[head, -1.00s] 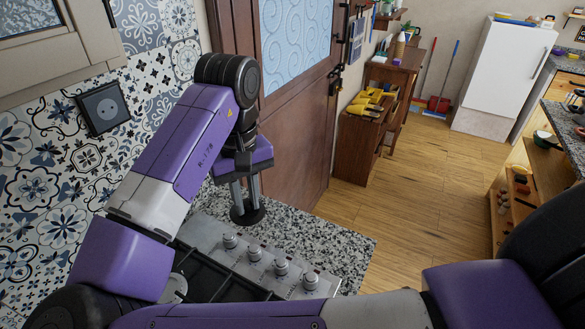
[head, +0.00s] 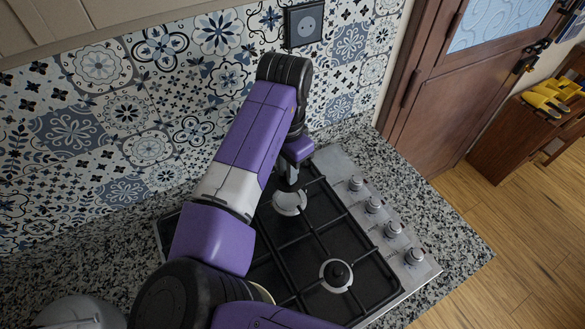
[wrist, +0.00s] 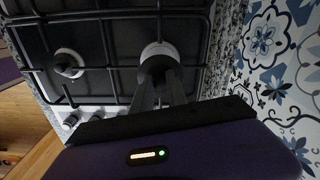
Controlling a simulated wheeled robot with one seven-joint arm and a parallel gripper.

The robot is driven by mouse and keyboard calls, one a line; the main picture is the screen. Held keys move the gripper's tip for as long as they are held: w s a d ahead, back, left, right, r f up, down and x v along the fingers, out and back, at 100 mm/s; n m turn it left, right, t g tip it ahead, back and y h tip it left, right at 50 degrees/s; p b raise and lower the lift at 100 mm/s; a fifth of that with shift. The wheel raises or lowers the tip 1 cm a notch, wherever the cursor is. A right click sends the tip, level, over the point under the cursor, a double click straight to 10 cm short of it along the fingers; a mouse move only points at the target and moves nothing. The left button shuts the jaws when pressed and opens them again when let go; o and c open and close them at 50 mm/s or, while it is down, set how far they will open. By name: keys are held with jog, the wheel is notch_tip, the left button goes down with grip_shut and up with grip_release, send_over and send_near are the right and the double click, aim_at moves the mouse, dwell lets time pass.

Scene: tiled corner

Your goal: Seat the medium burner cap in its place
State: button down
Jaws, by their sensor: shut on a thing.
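My gripper (head: 290,182) hangs over the hob's far burner, fingers pointing down. In the wrist view its fingers (wrist: 160,88) are closed on the dark round burner cap (wrist: 157,64). The pale ring of the far burner (head: 290,203) shows just under the fingertips, and it also shows right behind the cap in the wrist view (wrist: 158,48). In the head view the cap is hard to make out. I cannot tell whether it touches the burner or hovers just above it.
The black hob (head: 312,222) with dark pan grates sits in a speckled granite counter (head: 448,205). Another burner wears a black cap (head: 337,272) nearer to me. Several knobs (head: 374,204) line the right edge. A tiled wall (head: 150,100) stands close behind.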

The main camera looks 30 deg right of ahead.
jog(key=shift+f+b, duration=1.8)
jog(key=shift+f, duration=0.1)
jog(key=shift+f+b, duration=0.3)
jog(key=shift+f, duration=0.55)
jog(key=shift+f, duration=1.35)
dwell(1.1)
jog(key=c, duration=0.8)
grip_release()
jog(key=shift+c, duration=0.2)
jog(key=shift+r+p, duration=2.75)
jog(key=shift+r, duration=0.75)
